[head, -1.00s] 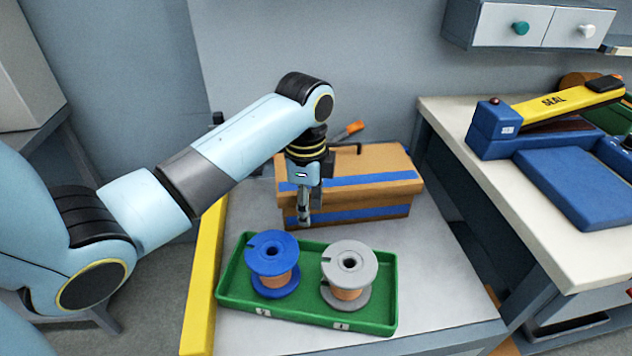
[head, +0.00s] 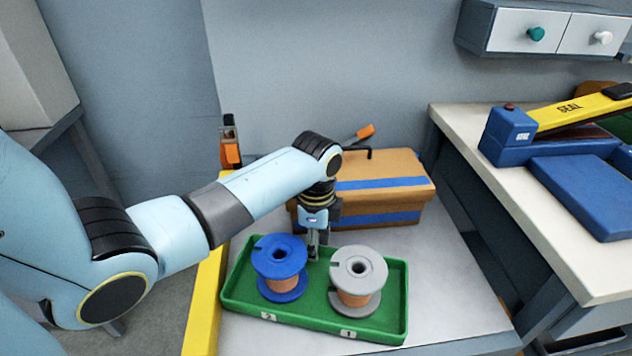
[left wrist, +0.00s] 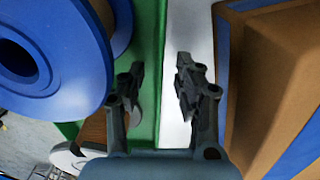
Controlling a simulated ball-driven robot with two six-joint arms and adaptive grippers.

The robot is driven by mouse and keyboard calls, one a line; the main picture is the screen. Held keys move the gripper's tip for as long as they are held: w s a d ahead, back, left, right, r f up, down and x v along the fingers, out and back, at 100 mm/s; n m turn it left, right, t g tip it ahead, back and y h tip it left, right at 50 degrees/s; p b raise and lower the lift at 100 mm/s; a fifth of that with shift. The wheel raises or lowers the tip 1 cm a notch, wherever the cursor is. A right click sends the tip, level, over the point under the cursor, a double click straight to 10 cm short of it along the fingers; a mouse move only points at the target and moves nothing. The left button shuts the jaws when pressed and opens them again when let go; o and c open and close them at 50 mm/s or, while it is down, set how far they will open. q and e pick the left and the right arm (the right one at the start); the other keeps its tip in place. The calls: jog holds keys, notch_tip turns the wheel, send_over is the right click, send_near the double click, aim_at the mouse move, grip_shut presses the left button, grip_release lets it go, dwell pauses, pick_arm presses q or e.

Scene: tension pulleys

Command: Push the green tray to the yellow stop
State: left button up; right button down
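The green tray (head: 385,322) lies on the grey table and holds a blue spool (head: 279,257) and a grey spool (head: 358,267). The yellow stop (head: 204,310) is a long bar along the table's left edge. The tray's left end is very close to it; I cannot tell whether they touch. My left gripper (head: 314,248) points down at the tray's back edge, between and behind the spools. In the left wrist view its fingers (left wrist: 158,75) are apart, with the tray's green back edge (left wrist: 150,45) beneath the gap. My right gripper is not in view.
A brown box with blue bands (head: 385,200) stands close behind my left gripper. An orange-and-black tool (head: 230,150) stands at the back left. A separate bench (head: 520,210) with a blue and yellow sealer (head: 545,125) is on the right. The table right of the tray is clear.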

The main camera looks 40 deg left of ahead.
pick_arm(q)
jog(key=shift+f, duration=0.6)
grip_shut()
